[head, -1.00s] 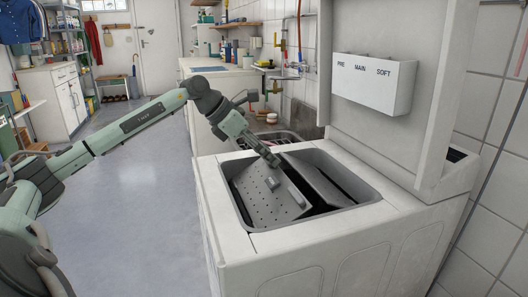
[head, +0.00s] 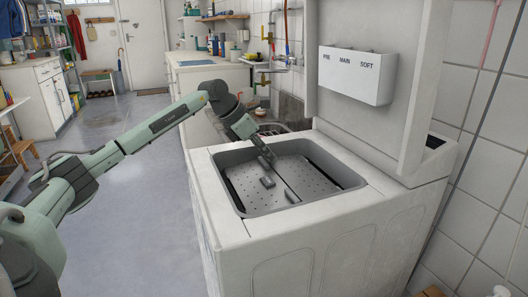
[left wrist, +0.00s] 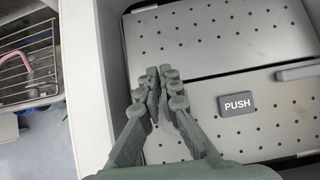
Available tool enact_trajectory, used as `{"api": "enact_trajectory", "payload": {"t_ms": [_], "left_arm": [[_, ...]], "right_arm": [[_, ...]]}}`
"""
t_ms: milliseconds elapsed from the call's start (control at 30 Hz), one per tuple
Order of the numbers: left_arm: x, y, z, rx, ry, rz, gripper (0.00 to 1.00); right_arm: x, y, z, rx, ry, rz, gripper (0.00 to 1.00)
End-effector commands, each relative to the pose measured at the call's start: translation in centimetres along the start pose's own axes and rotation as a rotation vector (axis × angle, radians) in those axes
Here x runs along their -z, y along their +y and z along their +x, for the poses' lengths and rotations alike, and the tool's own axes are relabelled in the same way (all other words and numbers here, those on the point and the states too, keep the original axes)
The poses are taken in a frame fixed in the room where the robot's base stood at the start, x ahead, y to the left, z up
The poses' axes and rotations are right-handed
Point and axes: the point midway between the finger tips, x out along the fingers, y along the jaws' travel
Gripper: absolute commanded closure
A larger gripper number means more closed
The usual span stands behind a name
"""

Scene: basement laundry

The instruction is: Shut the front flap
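The front flap (head: 248,188) is a grey perforated panel in the top opening of the white washing machine (head: 330,232). It lies about level beside the rear flap (head: 306,174), with a thin seam between them. In the left wrist view the front flap (left wrist: 210,128) carries a PUSH button (left wrist: 237,103), and the rear flap (left wrist: 220,40) lies above it. A grey latch piece (left wrist: 298,72) sits at the seam. My left gripper (head: 267,156) is over the flaps' far end, its fingers (left wrist: 162,72) together and empty near the seam. Contact is unclear. My right gripper is out of view.
The machine's raised lid (head: 372,125) stands at the right, with a white PRE/MAIN/SOFT dispenser (head: 356,75) on it. A sink with a wire rack (left wrist: 28,65) is beyond the machine's far side. Open floor (head: 140,200) lies to the left.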

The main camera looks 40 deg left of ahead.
Motion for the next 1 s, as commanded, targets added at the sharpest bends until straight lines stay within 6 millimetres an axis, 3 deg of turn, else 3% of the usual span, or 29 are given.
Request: {"api": "enact_trajectory", "payload": {"t_ms": [67, 500, 1000], "left_arm": [[0.2, 0.0, 0.1, 0.000, 0.005, -0.001, 0.82], [0.5, 0.1, 0.0, 0.000, 0.011, -0.002, 0.28], [-0.2, 0.1, -0.8, -0.002, 0.010, -0.002, 0.28]], "right_arm": [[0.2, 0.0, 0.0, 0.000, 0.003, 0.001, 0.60], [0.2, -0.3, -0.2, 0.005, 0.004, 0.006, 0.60], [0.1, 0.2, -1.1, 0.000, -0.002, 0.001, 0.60]]}}
